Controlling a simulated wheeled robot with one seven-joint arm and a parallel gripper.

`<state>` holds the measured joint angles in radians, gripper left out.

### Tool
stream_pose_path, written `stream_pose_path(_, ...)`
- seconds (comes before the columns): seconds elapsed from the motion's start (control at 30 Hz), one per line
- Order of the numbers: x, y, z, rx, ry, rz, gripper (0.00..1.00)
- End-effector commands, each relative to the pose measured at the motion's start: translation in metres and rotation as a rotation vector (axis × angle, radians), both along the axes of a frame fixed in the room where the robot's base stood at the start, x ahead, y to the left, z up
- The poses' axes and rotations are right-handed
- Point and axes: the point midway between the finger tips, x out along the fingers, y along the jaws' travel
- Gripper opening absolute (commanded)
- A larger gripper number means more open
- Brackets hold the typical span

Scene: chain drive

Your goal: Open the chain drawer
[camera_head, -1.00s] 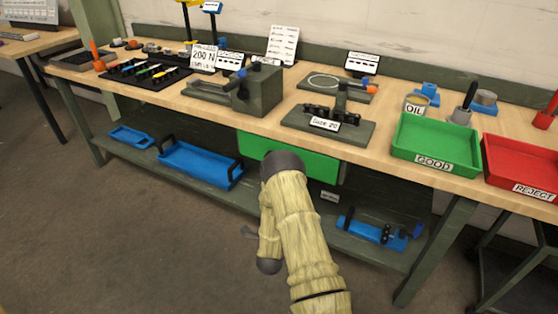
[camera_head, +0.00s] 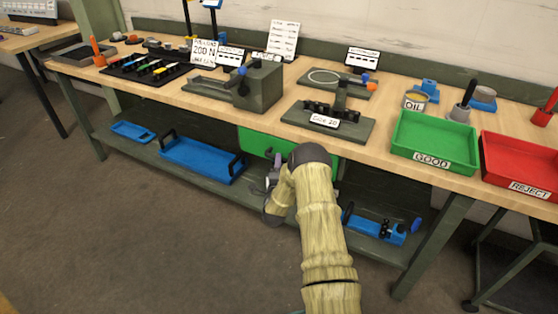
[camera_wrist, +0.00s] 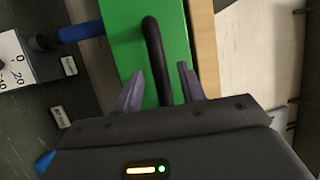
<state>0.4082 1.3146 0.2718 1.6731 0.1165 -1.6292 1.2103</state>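The chain drawer (camera_head: 254,141) is a green front under the bench top in the head view, and it looks shut. My arm hides part of it. In the wrist view the green drawer front (camera_wrist: 125,40) fills the upper middle, with a black bar handle (camera_wrist: 152,38) curving out from it. My gripper (camera_wrist: 160,71) is open, with one grey finger on each side of the handle. Both fingers look apart from the bar; how deep they reach past it I cannot tell. In the head view the gripper (camera_head: 273,180) is partly hidden behind my arm.
The wooden bench top (camera_head: 380,140) lies just above the drawer. A lower shelf (camera_head: 255,190) holds blue trays (camera_head: 200,160) and a blue tool (camera_head: 375,227). Green (camera_head: 435,145) and red (camera_head: 520,165) trays stand on the right. The floor in front is clear.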

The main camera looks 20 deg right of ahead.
Motion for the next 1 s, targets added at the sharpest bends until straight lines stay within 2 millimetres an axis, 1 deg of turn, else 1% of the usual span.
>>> stream_pose_path(0.1, 0.013, -0.007, 0.002, 0.000, -0.001, 0.000, 0.40)
stream_pose_path(0.2, 0.019, -0.010, 0.003, 0.000, 0.000, 0.000, 0.40)
stream_pose_path(0.5, 0.021, -0.011, 0.004, 0.000, 0.001, 0.001, 0.40)
stream_pose_path(0.57, 0.021, -0.011, 0.004, 0.000, 0.001, 0.001, 0.30)
stream_pose_path(0.7, 0.021, -0.011, 0.004, 0.000, 0.001, 0.001, 0.02)
stream_pose_path(0.73, 0.021, -0.011, 0.004, 0.000, 0.001, 0.001, 0.00)
stream_pose_path(1.0, 0.021, -0.011, 0.003, 0.001, 0.002, -0.001, 0.00)
